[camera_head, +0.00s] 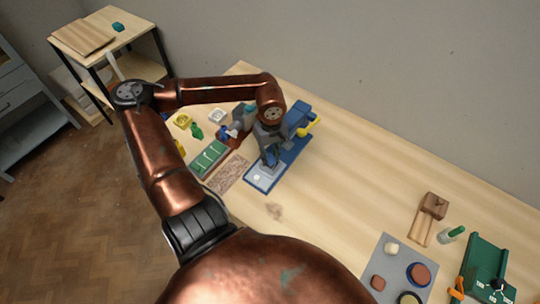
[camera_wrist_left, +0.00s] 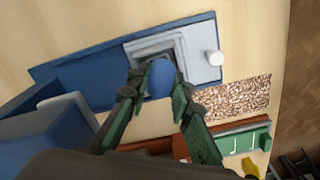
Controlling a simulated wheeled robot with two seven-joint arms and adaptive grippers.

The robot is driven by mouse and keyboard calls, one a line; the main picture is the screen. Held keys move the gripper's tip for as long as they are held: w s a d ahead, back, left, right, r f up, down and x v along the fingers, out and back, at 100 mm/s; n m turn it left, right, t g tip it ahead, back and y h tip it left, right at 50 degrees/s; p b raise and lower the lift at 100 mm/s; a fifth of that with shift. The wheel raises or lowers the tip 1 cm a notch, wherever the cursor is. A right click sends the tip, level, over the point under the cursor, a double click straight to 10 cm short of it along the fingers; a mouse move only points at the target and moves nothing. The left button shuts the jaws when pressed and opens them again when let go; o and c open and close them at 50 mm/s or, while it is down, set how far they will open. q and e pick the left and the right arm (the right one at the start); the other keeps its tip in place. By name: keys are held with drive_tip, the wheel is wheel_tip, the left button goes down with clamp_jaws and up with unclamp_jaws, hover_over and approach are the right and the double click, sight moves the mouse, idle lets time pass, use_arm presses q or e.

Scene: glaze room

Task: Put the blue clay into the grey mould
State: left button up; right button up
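The blue clay (camera_wrist_left: 161,76) is a rounded lump between my left gripper's fingertips in the left wrist view. My left gripper (camera_wrist_left: 158,88) appears closed on its sides; in the head view the gripper (camera_head: 270,158) points down over the blue press board, and the clay cannot be made out. The grey mould (camera_wrist_left: 144,47), with stepped square walls, lies on the light end of the blue base (camera_wrist_left: 90,75). The clay overlaps the mould's near part in the wrist view; whether it touches the mould is unclear. My right gripper is not in view.
A blue press (camera_head: 298,114) with a yellow handle (camera_head: 312,125) stands behind the gripper. A textured brown mat (camera_head: 229,174) and green tray (camera_head: 209,158) lie left. Farther right are a wooden block (camera_head: 432,206), grey mat (camera_head: 388,264) and green board (camera_head: 486,262). The middle table is clear.

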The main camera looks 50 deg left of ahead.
use_arm(q)
drive_tip(key=shift+o, duration=0.6)
drive_tip(key=o, duration=0.5)
drive_tip(key=shift+c, duration=0.2)
drive_tip(key=shift+o, duration=0.6)
drive_tip(key=o, duration=0.5)
drive_tip(key=shift+r, duration=0.1)
wheel_tip(320, 180, up, 12)
